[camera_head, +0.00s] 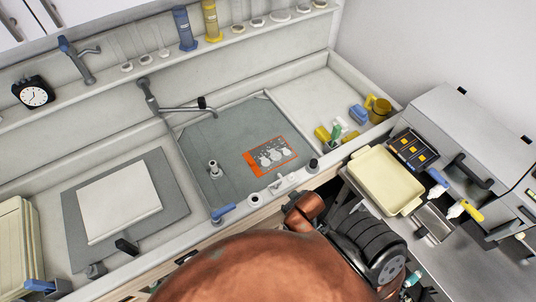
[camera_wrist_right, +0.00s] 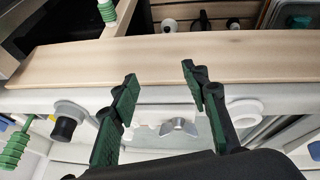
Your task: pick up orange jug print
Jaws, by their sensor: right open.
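The orange print (camera_head: 270,156) lies flat on the grey floor of the sink basin (camera_head: 225,125), near its front right side. It has an orange border and pale jug-like shapes on a dark middle. It is not seen in the right wrist view. My right gripper (camera_wrist_right: 158,75) shows there with its two green-padded fingers spread apart and nothing between them. It is over the front rim of the sink unit, by a wing nut (camera_wrist_right: 180,127). I cannot make out its fingers in the head view. My left gripper is not in view.
A small upright fitting (camera_head: 214,168) stands in the basin left of the print. A tap (camera_head: 180,108) reaches over the back of the basin. A cream tray (camera_head: 384,180) is at the right. A black knob (camera_wrist_right: 65,128) and a wooden rail (camera_wrist_right: 150,58) are near my right gripper.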

